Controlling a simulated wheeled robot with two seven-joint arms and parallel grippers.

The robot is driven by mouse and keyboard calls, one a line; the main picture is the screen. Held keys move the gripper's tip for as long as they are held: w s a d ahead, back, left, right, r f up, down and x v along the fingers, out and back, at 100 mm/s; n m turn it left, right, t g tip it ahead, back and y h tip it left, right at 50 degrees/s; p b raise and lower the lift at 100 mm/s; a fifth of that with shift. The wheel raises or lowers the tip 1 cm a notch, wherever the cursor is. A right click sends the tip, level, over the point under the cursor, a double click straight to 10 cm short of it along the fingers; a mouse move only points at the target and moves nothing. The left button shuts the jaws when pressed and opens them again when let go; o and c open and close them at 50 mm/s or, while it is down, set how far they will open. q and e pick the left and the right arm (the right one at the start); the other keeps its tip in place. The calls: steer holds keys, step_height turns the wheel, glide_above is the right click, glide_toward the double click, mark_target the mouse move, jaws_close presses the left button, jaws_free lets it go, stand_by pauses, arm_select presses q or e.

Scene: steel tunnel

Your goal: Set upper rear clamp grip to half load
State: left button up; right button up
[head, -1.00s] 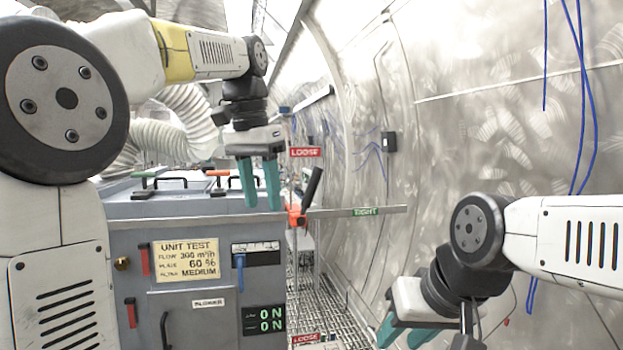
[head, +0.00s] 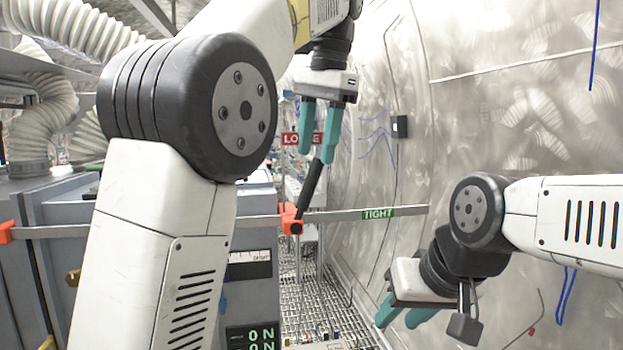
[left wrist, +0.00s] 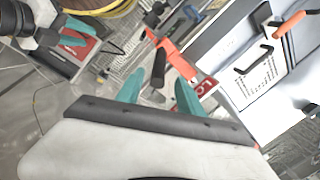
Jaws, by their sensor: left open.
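The clamp (head: 290,218) has an orange body on a flat metal bar (head: 335,216). Its black grip (head: 310,188) tilts up and to the right. A red LOOSE sign (head: 300,139) is above the bar and a green TIGHT label (head: 378,212) is on it. My left gripper (head: 317,156) is open, pointing down, with its teal fingertips at the grip's upper end. In the left wrist view, the black grip (left wrist: 158,68) shows between the fingertips (left wrist: 160,76); I cannot tell whether they touch it. My right gripper (head: 396,322) is open and empty at the lower right.
Another orange clamp (head: 6,232) sits at the bar's left end. A grey-blue cabinet (head: 60,200) stands at left, partly hidden by my arm. The curved steel wall (head: 500,120) bounds the right side. A grated floor (head: 312,300) runs between.

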mark_target(312, 178)
arm_select(q)
steer(key=shift+w+a+f, duration=0.1)
steer(key=shift+a+f, duration=0.05)
steer(key=shift+f, duration=0.95)
steer(key=shift+w+a+f, duration=0.15)
steer(key=shift+f, duration=0.95)
steer(key=shift+w+a+f, duration=0.1)
steer(key=shift+a+f, duration=0.05)
steer(key=shift+f, duration=0.95)
jaws_close()
